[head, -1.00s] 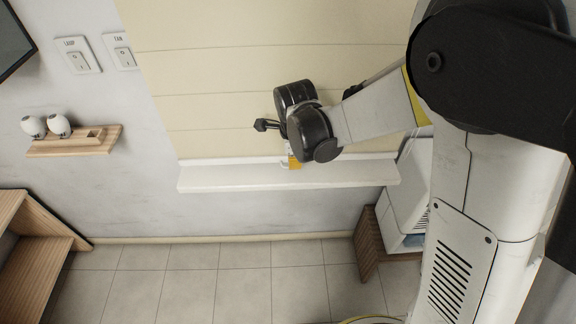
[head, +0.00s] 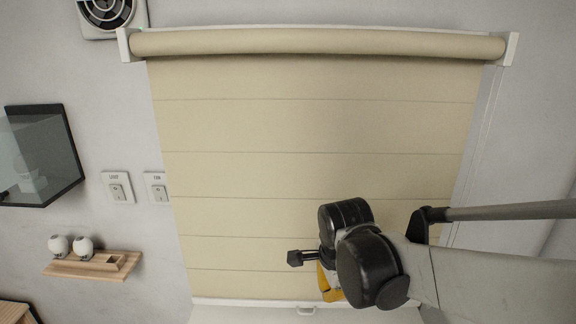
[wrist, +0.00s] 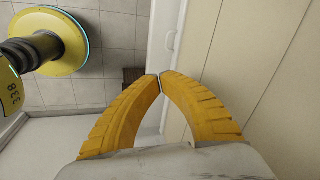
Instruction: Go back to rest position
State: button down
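My gripper (head: 328,282) is in front of the lower part of the beige roller blind (head: 315,125). In the wrist view its two curved yellow fingers (wrist: 160,76) come together at the tips, with nothing held between them. The blind hangs down from its roller to the white bottom bar near the sill. A small white handle (head: 306,310) sits at the bottom bar, just below and left of my gripper. It also shows in the wrist view (wrist: 170,41), beyond the fingertips and apart from them. My arm's dark joint hides part of the blind's lower right.
Two switches (head: 117,187) are on the wall left of the blind. Below them a wooden shelf (head: 122,263) holds two white round objects. A dark-framed glass panel (head: 45,155) is at the far left. A vent fan (head: 108,12) is at the top left. The wrist view shows tiled floor (wrist: 110,50).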

jog(key=s+d+n+t+b, duration=0.3)
jog(key=s+d+n, duration=0.6)
jog(key=s+n, duration=0.5)
jog(key=shift+d+r+n+t+b, duration=0.25)
jog(key=shift+d+n+t+b, duration=0.05)
jog(key=shift+n+t+b, duration=0.1)
